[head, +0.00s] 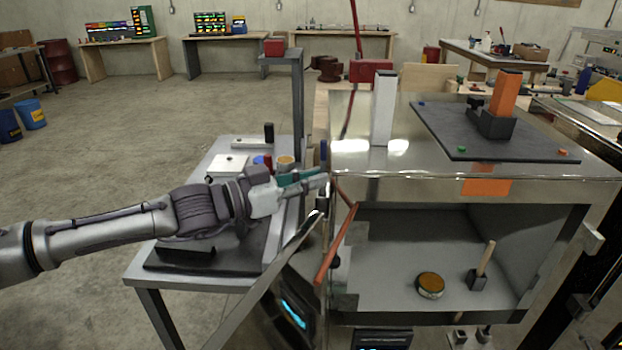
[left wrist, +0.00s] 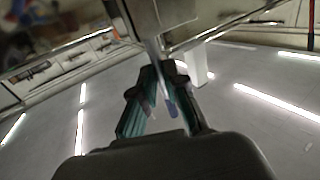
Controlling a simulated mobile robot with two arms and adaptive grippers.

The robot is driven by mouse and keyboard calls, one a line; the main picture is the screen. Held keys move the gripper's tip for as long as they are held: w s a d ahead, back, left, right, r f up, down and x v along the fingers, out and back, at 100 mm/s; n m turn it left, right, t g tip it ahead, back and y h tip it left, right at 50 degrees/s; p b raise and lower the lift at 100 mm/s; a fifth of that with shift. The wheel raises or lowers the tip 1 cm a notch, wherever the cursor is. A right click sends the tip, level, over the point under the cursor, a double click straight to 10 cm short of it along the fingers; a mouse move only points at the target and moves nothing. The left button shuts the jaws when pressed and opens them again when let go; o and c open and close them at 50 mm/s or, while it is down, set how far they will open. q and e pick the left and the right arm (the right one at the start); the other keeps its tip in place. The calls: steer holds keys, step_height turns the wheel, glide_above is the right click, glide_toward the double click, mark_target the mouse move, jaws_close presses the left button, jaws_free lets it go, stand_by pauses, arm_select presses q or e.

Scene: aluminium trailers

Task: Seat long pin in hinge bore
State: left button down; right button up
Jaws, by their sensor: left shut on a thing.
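My left gripper (head: 322,181) is at the left front corner of the metal trailer box (head: 450,188), its teal fingers shut on a thin pin. The hinge bore is not clear in either view; the gripper and box edge cover that area. I cannot tell whether the pin is in a bore. My right gripper is not in view.
A side bench (head: 225,150) with small parts stands left of the box. A white post (head: 383,108) and a dark mat (head: 460,143) are on the box top. Inside the open box are a round tin (head: 430,286) and a small peg block (head: 477,283).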

arm_select(q)
steer(key=shift+f+b, duration=1.1)
steer(key=shift+f, duration=0.1)
steer(key=c, duration=1.1)
jaws_free()
steer(key=shift+c, duration=0.2)
steer(key=v, duration=1.2)
